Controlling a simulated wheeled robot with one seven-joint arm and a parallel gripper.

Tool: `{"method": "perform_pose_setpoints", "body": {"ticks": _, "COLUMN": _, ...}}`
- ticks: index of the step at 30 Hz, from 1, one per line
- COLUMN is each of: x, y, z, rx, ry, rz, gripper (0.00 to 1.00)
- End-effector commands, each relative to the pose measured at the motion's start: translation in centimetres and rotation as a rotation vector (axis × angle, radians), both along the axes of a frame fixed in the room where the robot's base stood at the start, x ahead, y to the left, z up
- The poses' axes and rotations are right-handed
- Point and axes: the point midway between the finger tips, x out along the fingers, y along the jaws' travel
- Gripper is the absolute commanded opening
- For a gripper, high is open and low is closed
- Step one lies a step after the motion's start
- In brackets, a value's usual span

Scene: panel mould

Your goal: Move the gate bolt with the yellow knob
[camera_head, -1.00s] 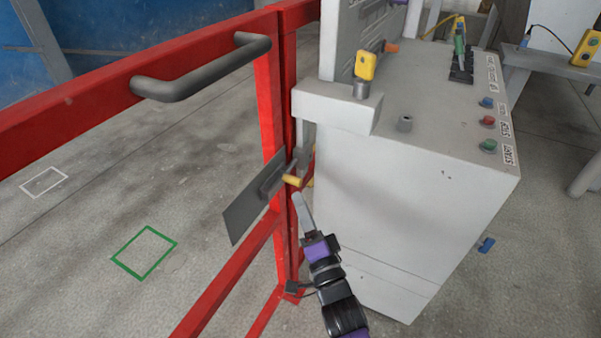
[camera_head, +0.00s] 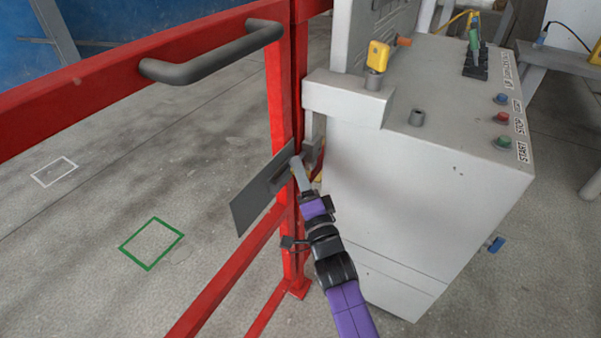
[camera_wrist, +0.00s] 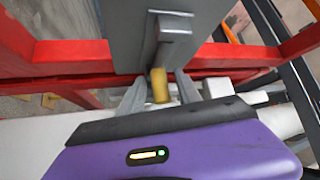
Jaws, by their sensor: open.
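The gate bolt (camera_wrist: 176,24) is a grey bar on a grey plate (camera_head: 255,201) fixed to the red gate. Its yellow knob (camera_wrist: 160,86) shows in the wrist view between the two fingers of my gripper (camera_wrist: 159,90). The fingers are open, one on each side of the knob; I cannot tell whether either touches it. In the head view my gripper (camera_head: 299,172) is at the bolt and hides most of the knob.
The red gate (camera_head: 95,100) with a dark handle (camera_head: 215,54) stands at the left. A grey control cabinet (camera_head: 430,200) with buttons and a yellow key-like part (camera_head: 378,56) stands close on the right. Green and white floor outlines lie beyond the gate.

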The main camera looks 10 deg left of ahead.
Motion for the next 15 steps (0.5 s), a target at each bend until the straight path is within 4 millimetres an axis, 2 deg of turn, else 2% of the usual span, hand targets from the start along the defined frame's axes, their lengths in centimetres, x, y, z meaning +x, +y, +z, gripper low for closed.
{"method": "perform_pose_setpoints", "body": {"ticks": 2, "x": -0.02, "y": 0.00, "z": -0.01, "rx": 0.000, "ry": 0.000, "rz": 0.000, "gripper": 0.36}}
{"method": "perform_pose_setpoints", "body": {"ticks": 6, "x": -0.03, "y": 0.00, "z": -0.01, "rx": 0.000, "ry": 0.000, "rz": 0.000, "gripper": 0.09}}
{"method": "perform_pose_setpoints", "body": {"ticks": 8, "x": -0.03, "y": 0.00, "z": 0.01, "rx": 0.000, "ry": -0.001, "rz": 0.000, "gripper": 0.00}}
{"method": "perform_pose_setpoints", "body": {"ticks": 15, "x": -0.04, "y": 0.02, "z": 0.08, "rx": 0.001, "ry": -0.002, "rz": 0.001, "gripper": 0.00}}
